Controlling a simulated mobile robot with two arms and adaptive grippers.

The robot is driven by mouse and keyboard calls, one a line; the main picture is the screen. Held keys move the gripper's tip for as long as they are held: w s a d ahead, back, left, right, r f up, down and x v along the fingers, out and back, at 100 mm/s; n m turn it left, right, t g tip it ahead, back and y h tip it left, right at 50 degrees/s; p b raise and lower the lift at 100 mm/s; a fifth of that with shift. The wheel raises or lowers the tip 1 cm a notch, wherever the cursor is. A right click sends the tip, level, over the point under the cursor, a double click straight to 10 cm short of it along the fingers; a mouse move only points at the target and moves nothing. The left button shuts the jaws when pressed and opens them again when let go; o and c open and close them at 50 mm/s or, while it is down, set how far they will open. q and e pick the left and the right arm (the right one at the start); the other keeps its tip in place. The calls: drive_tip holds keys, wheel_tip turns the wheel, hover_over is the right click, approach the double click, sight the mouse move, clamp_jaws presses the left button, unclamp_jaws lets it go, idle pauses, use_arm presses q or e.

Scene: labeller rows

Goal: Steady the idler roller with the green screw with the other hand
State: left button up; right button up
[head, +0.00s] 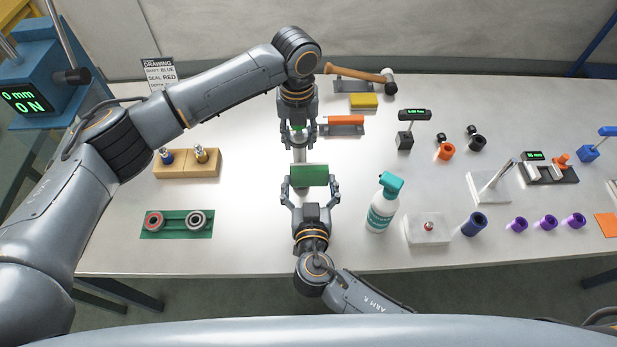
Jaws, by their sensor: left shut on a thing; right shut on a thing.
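My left gripper (298,126) points down over the middle of the table. It is shut on the idler roller, with a bit of green, likely its screw, showing between the fingers. A pale upright cylinder (299,155), which looks like the roller's body, shows just below the fingers; its lower end is hidden behind a green block. My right gripper (310,186) reaches in from the front edge and is shut on that green block (309,175), its fingers on the block's left and right sides. Whether block and roller touch cannot be told.
A spray bottle (382,203) stands close right of my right gripper. A wooden block (187,164) and a green holder with two rings (177,224) lie left. A mallet (362,75) and orange-handled tool (345,121) lie behind. The table between holder and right gripper is clear.

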drive_tip(key=s, duration=0.6)
idle(0.6)
drive_tip(key=shift+w+a, duration=0.1)
drive_tip(key=shift+w, duration=0.2)
drive_tip(key=shift+w, duration=0.1)
drive_tip(key=shift+w, duration=0.45)
drive_tip(key=w, duration=0.5)
drive_tip(key=a, duration=0.4)
drive_tip(key=d+f, duration=0.4)
drive_tip(key=shift+s+d+f, duration=0.1)
drive_tip(key=shift+f, duration=0.1)
drive_tip(key=shift+a+r, duration=0.1)
drive_tip(key=shift+a, duration=1.95)
